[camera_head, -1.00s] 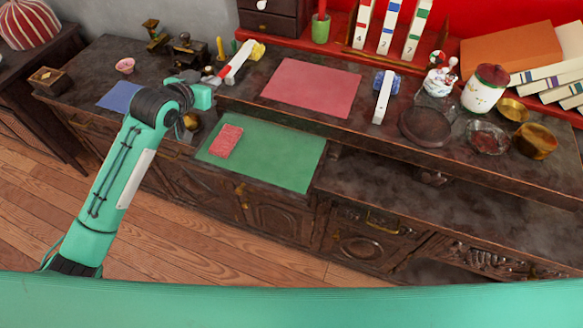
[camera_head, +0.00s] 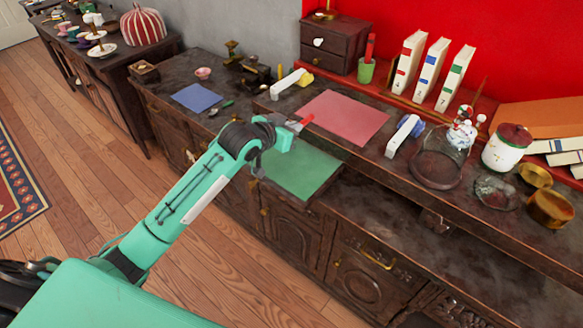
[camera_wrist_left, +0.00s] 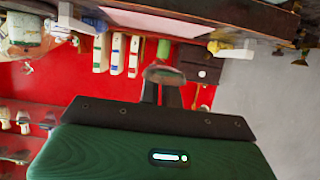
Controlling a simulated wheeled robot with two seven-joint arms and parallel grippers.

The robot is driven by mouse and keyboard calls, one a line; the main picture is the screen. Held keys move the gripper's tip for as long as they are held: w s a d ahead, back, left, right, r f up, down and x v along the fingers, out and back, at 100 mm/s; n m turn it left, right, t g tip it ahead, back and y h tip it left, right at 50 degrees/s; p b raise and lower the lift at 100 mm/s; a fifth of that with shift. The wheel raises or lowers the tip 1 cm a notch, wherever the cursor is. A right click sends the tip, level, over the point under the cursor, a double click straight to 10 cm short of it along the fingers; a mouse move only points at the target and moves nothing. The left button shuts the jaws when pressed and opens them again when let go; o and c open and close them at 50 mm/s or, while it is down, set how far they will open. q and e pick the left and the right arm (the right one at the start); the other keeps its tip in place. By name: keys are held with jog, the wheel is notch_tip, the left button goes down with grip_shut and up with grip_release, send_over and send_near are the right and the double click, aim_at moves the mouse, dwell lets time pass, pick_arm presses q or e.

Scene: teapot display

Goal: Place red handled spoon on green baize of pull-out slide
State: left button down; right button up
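The red handle (camera_head: 303,122) of the spoon sticks out at my left gripper (camera_head: 294,128), above the back of the green baize (camera_head: 305,172). In the left wrist view, a pale oval piece (camera_wrist_left: 163,73), apparently part of the spoon, lies across the fingertips of my left gripper (camera_wrist_left: 162,88). The gripper looks shut on the spoon. The spoon is apart from the baize as far as I can tell. My arm hides the left part of the pull-out slide. My right gripper is not in view.
A pink mat (camera_head: 345,117) and a blue mat (camera_head: 197,97) lie on the cabinet top. A white bar (camera_head: 288,84) stands behind the gripper, and another (camera_head: 402,137) stands right of the pink mat. A glass dome (camera_head: 440,160) stands farther right. The visible baize is clear.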

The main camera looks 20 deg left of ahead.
pick_arm(q)
send_over(292, 174)
notch_tip(292, 174, down, 10)
jog(key=shift+w+f, duration=0.1)
jog(key=shift+f, duration=0.7)
notch_tip(292, 174, down, 4)
jog(key=shift+r, duration=0.25)
jog(key=shift+f, duration=0.35)
jog(key=c, duration=1.6)
grip_release()
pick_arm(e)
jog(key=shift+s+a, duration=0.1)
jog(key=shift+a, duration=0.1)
